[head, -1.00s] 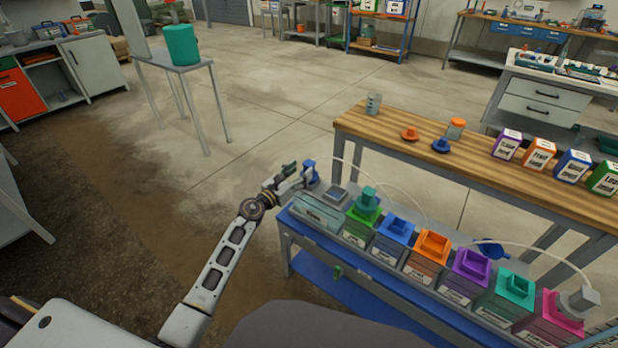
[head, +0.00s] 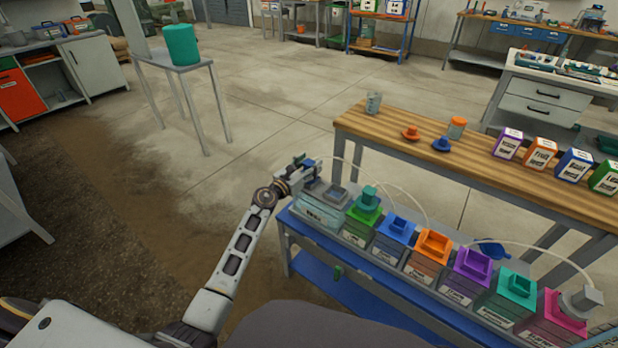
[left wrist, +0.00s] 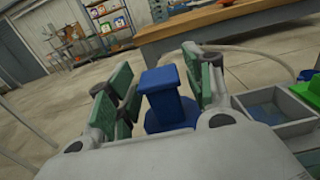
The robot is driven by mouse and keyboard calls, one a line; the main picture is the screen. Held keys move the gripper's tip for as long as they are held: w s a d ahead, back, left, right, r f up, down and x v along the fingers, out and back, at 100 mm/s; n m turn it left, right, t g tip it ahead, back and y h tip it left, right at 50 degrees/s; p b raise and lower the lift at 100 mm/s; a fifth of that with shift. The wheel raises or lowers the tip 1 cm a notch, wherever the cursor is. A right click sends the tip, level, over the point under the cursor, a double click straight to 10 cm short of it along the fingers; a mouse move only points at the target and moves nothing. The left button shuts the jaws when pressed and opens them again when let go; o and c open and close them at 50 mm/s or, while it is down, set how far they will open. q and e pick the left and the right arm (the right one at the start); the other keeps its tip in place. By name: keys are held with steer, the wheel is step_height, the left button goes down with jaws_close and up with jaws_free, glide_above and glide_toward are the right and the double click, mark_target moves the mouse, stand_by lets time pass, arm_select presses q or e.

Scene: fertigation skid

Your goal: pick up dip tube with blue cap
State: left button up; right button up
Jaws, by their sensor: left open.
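The dip tube's blue cap (left wrist: 167,98) is a square blue block on a wider blue base, between the fingers of my left gripper (left wrist: 160,82) in the left wrist view. The fingers are open, with a visible gap to the cap on the right side. In the head view my left gripper (head: 300,163) is at the far left end of the tank row, and it mostly hides this cap. A pale thin hose (head: 346,162) arcs to the right from there. The tube below the cap is hidden. My right gripper is not in view.
A grey open-topped tank (head: 336,194) is just right of the gripper. Several tanks with coloured caps, including a blue one (head: 397,231), continue right along the blue-edged skid. A wooden bench (head: 400,130) behind holds loose caps and cartons.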

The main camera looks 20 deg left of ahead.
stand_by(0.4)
arm_select(q)
jaws_close()
